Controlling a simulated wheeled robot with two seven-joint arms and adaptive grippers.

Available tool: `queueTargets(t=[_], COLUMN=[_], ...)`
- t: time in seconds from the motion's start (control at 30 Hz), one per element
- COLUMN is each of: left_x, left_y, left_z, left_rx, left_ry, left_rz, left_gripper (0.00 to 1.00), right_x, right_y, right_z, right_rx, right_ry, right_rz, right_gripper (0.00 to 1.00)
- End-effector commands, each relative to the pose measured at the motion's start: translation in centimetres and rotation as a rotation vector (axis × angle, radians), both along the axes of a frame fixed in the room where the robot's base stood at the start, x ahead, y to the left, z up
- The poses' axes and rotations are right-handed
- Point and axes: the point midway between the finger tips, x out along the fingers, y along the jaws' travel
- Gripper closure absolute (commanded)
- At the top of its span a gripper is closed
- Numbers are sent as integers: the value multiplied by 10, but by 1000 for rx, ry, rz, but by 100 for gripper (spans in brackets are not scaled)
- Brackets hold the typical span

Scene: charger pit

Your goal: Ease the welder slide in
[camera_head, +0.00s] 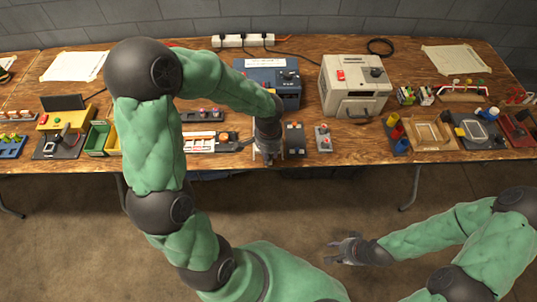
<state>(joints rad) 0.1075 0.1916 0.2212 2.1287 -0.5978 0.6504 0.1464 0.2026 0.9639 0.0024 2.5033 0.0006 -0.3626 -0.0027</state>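No part in view is clearly marked as the welder slide. A beige machine (355,88) with a red switch, a dark knob and a front handle stands right of centre. A blue machine (285,80) with a white label stands left of it, partly behind my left arm. My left gripper (267,157) points down at the table's front edge, beside a dark grey block (295,138). Its fingertips are too small to read, and I cannot tell whether it touches anything. My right gripper (331,251) is open and empty, in front of the table over the floor.
The wooden table (230,165) is crowded. A small grey control box (323,138) is right of the dark block. A white strip device (208,142) lies left of my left gripper. Green and yellow bins (101,138) are at left, a wooden tray (430,133) at right.

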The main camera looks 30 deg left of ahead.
Motion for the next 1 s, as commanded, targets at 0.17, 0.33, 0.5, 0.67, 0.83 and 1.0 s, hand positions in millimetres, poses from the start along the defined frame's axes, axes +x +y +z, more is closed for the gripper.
queueTargets(t=[0.17, 0.33, 0.5, 0.67, 0.83, 1.0], left_x=[0, 0, 0, 2, 15, 28], left_y=[0, 0, 0, 1, 8, 17], left_z=[0, 0, 0, 0, 1, 2], left_rx=[0, 0, 0, 0, 0, 0], left_ry=[0, 0, 0, -1, -2, -2], left_rz=[0, 0, 1, 1, 3, 3], left_gripper=[67, 87, 100, 100, 100, 100], right_x=[0, 0, 0, 0, 0, 0], right_y=[0, 0, 0, 0, 0, 0], right_z=[0, 0, 0, 1, 6, 11], right_rx=[0, 0, 0, 0, 0, 0], right_ry=[0, 0, 0, 0, 0, 0], right_rz=[0, 0, 0, 0, 0, 0], right_gripper=[60, 60, 60, 60, 60, 60])
